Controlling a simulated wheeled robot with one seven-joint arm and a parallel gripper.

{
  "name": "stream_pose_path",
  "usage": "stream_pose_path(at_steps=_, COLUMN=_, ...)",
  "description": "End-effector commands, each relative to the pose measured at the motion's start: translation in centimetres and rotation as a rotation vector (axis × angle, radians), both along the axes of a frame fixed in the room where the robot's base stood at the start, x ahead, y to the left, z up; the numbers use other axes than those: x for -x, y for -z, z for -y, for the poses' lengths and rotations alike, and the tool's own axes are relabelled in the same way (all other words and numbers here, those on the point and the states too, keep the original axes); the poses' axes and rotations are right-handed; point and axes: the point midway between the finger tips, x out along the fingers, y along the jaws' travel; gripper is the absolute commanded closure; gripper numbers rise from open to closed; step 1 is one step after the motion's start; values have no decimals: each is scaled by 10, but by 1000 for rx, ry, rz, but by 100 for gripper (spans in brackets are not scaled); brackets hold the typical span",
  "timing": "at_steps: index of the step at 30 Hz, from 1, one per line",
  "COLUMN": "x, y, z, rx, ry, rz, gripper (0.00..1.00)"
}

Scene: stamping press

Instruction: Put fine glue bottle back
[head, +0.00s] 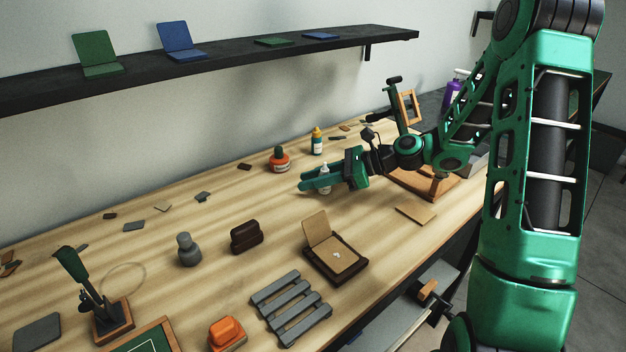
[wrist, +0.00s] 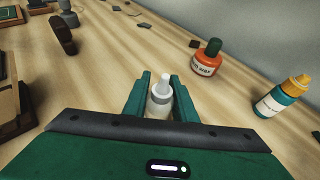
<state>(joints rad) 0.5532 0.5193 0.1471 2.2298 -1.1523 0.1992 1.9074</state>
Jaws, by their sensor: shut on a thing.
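A small white bottle with a pale nozzle (wrist: 160,97), which fits the fine glue bottle, stands upright between the two green fingers of my gripper (wrist: 158,82). My gripper is shut on it. In the head view my gripper (head: 308,186) reaches left low over the wooden bench, and the white bottle (head: 325,170) shows partly behind a finger.
An orange jar with a green cap (head: 279,160) and a teal bottle with a yellow cap (head: 317,142) stand behind my gripper. A dark brown block (head: 246,237), a grey bottle-shaped piece (head: 188,250) and an open-lidded box (head: 335,262) stand nearer. Bare bench lies left of my gripper.

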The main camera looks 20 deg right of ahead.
Motion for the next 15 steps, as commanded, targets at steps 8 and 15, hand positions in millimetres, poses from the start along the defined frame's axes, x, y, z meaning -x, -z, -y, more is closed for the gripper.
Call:
stream_pose_path(at_steps=8, x=0, y=1, z=1, rx=0, ry=1, rz=-1, gripper=57)
stream_pose_path(at_steps=15, x=0, y=0, z=1, rx=0, ry=2, rz=0, gripper=57)
